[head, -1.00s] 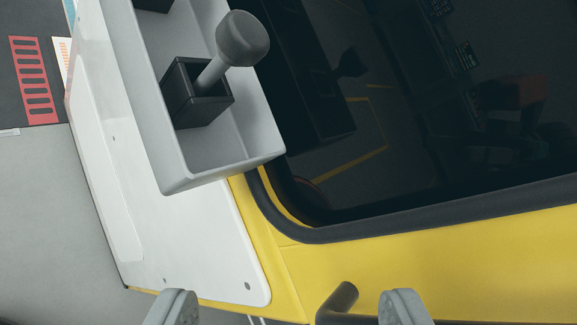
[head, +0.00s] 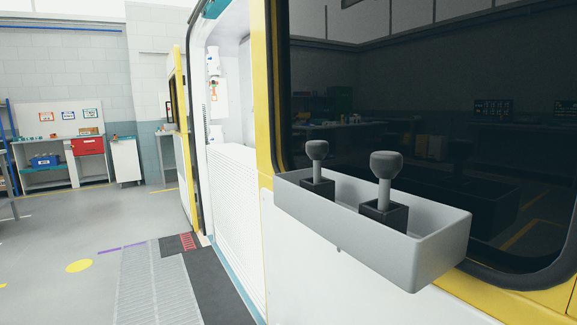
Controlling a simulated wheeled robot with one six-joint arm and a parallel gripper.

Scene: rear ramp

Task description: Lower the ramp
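A light grey open box (head: 430,255) is fixed to the side of the yellow vehicle, below its dark window. Two grey levers with rounded knobs stand in black square sockets in it: a farther left lever (head: 317,165) and a nearer right lever (head: 385,180). Both look about upright. A white ribbed panel (head: 237,215) stands upright in the doorway to the left; it may be the ramp. A grey ribbed plate (head: 155,290) lies flat on the floor outside. I cannot tell if it belongs to the ramp. My gripper is out of view.
The yellow vehicle side and dark window (head: 400,90) fill the right. A yellow door (head: 181,130) stands open beyond the doorway. A workbench (head: 60,170) and a white cabinet (head: 126,160) stand far left. The grey floor at left is clear.

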